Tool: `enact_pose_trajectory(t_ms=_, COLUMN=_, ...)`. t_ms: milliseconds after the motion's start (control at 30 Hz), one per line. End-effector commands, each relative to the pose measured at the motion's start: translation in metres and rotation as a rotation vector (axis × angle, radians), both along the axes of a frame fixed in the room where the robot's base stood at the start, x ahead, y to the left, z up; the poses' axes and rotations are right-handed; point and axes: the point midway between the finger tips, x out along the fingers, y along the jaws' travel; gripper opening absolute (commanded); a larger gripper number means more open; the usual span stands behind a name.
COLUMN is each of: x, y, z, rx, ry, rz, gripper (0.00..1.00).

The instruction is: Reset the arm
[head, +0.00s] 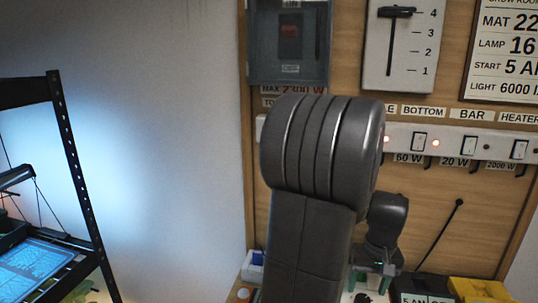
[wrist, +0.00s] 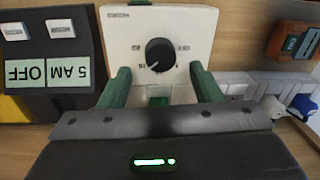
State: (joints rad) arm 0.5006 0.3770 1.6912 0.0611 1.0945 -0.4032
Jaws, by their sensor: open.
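My gripper (head: 371,280) is low in front of the wooden panel, partly hidden behind my own dark arm in the head view. In the wrist view my gripper (wrist: 160,70) has its two green fingers spread apart with nothing held between them. A white box with a black round dial (wrist: 160,54) lies beyond the fingers, and the dial shows in the gap between them. I cannot tell how far the fingertips are from the box.
A black timer box labelled "5 AM OFF" (wrist: 46,42) stands beside the dial box. A switch strip (head: 455,141) and a grey breaker box (head: 262,45) are on the panel. A dark shelf rack (head: 75,165) stands at left. Bare wall lies between rack and panel.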

Motion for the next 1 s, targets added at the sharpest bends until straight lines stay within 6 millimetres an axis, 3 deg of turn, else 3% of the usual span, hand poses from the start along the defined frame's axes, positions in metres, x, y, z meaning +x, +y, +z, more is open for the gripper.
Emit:
enact_pose_trajectory(t_ms=467, x=0.000, y=-0.006, z=0.097, rx=-0.003, ry=-0.005, rz=0.000, gripper=0.58)
enact_pose_trajectory(t_ms=1000, x=-0.001, y=0.001, z=-0.009, rx=0.003, ry=0.007, rz=0.000, gripper=0.58)
